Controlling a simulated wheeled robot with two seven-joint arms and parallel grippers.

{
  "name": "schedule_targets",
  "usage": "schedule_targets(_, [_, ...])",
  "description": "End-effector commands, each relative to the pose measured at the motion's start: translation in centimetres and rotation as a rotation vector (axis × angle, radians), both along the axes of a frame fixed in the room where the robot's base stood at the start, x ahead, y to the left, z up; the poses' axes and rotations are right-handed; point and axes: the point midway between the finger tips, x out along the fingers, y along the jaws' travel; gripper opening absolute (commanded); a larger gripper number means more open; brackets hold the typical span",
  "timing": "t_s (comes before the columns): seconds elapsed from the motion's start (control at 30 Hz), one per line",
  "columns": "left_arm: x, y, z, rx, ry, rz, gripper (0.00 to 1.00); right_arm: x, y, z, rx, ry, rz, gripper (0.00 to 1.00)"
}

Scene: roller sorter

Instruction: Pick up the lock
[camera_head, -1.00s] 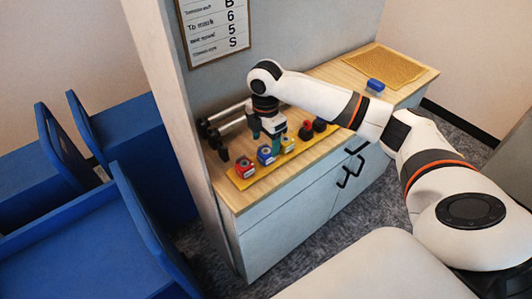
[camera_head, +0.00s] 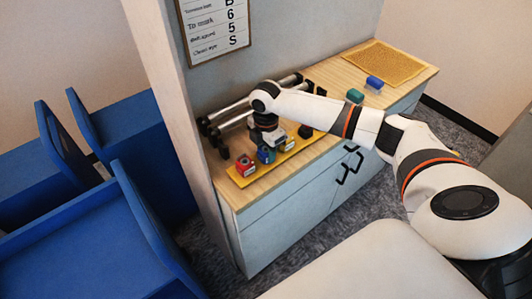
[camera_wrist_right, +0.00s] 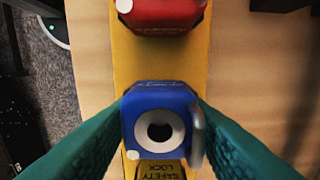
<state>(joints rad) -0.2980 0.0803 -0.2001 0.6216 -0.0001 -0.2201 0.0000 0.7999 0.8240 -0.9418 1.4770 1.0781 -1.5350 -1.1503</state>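The blue lock (camera_wrist_right: 160,118) has a pale ring on its face and a grey shackle on its right side. It sits on a yellow strip, and in the head view it shows partly under my right gripper (camera_head: 268,145). In the right wrist view my teal fingers (camera_wrist_right: 161,112) stand on both sides of the lock, very near its edges; I cannot tell if they touch it. A red lock-like block (camera_head: 245,166) is beside it on the strip and also shows at the top of the wrist view (camera_wrist_right: 162,14). My left gripper is not in view.
The yellow strip (camera_head: 243,182) lies along the wooden counter (camera_head: 230,197). Rollers (camera_head: 225,120) run behind it. Teal (camera_head: 355,96) and blue (camera_head: 374,82) blocks stand farther right, near a textured mat (camera_head: 390,62).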

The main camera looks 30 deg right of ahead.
Motion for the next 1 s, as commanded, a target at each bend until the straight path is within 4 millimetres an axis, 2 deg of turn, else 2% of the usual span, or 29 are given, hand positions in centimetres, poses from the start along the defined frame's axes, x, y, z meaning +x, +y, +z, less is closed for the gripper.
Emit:
schedule_targets(0.03, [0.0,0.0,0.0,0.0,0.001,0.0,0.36,0.0,0.0,0.0,0.0,0.0,0.0,0.25])
schedule_targets(0.1, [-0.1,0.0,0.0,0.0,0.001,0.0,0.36,0.0,0.0,0.1,0.0,-0.001,0.0,0.13])
schedule_targets(0.13, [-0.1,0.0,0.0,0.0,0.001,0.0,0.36,0.0,0.0,0.1,0.0,-0.001,0.0,0.12])
schedule_targets(0.4, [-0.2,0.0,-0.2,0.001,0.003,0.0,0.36,0.1,0.0,0.7,0.0,-0.002,0.0,0.12])
schedule_targets(0.47, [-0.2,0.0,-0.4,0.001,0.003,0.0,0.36,0.1,0.0,1.6,0.001,-0.005,0.001,0.12])
schedule_targets(0.8, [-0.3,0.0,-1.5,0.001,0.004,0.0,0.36,0.1,0.0,8.1,0.0,-0.004,0.001,0.12])
schedule_targets(1.0, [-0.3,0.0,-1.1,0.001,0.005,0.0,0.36,0.1,0.0,10.4,0.001,-0.001,-0.001,0.12])
